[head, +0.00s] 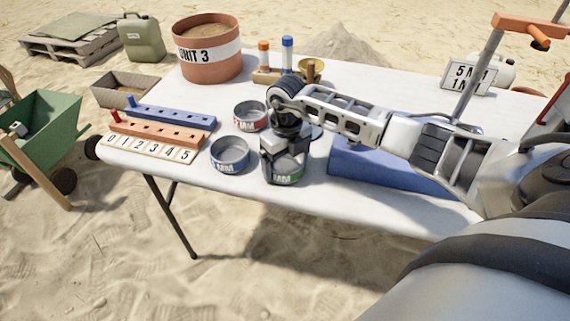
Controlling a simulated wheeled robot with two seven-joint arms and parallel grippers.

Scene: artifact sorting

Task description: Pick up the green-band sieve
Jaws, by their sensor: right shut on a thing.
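The green-band sieve (290,180) is at the front edge of the white table, mostly covered by my right gripper (283,165). A strip of its green band with part of a label shows below the fingers. My right gripper points down and is shut on this sieve. I cannot tell whether the sieve touches the table. A red-band sieve (250,117) stands behind and to the left. A blue-band sieve (230,156) stands just left of the gripper. My left gripper is not in view.
A blue box (385,172) sits right of the gripper, under my forearm. Peg racks (160,128) and a number strip (150,149) lie at the left end. A green wheelbarrow (45,130) stands left of the table.

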